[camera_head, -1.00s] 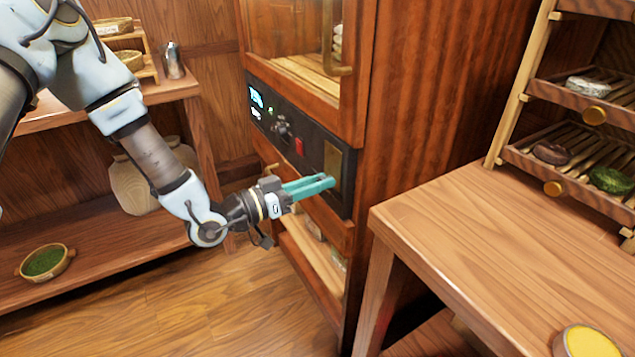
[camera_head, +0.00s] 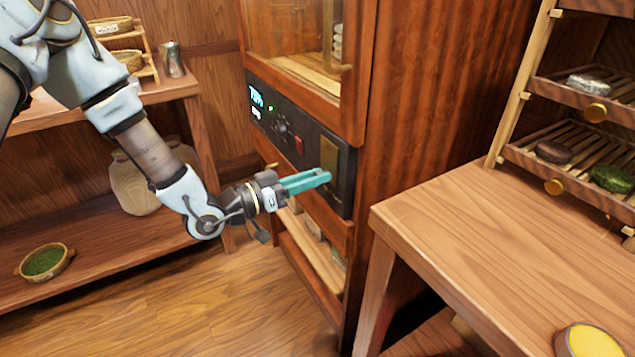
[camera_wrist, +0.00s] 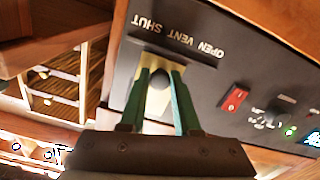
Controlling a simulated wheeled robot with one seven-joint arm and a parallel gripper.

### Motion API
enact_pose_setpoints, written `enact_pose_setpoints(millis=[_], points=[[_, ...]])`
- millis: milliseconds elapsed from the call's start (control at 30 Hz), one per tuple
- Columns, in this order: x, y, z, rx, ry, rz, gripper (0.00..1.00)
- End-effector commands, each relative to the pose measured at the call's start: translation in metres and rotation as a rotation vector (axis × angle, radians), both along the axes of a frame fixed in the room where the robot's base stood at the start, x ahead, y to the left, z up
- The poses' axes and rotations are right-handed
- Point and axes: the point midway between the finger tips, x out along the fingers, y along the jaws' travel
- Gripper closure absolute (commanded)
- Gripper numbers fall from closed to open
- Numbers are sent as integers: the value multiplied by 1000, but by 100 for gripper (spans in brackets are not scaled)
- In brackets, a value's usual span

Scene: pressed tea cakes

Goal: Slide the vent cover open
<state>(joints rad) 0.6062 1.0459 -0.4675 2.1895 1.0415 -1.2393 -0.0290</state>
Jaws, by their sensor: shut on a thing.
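The vent cover is a brass plate (camera_head: 329,158) on the right part of the dark control panel of the wooden cabinet. In the wrist view the cover (camera_wrist: 165,62) shows with a dark round knob (camera_wrist: 158,81) on it. The panel lettering appears upside down there, with SHUT on the left and OPEN on the right. The cover lies below SHUT and VENT in that view. My gripper (camera_head: 326,177) has teal fingers reaching to the panel. In the wrist view its fingertips (camera_wrist: 161,73) stand on either side of the knob, shut on it.
The panel (camera_head: 285,130) also has a lit display, small knobs and a red switch (camera_wrist: 234,99). A wooden table (camera_head: 480,240) stands close on the right, with a rack of trays (camera_head: 560,160) behind it. Shelves are at left. The floor (camera_head: 220,300) before the cabinet is clear.

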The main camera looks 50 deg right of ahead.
Motion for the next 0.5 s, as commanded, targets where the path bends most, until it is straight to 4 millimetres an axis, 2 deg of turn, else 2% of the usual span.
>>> enact_pose_setpoints(millis=[100, 200, 500], points=[[23, -8, -2, -2, -3, 4, 100], [33, -12, -1, -2, -2, 3, 100], [34, -13, 0, 1, -1, 2, 100]])
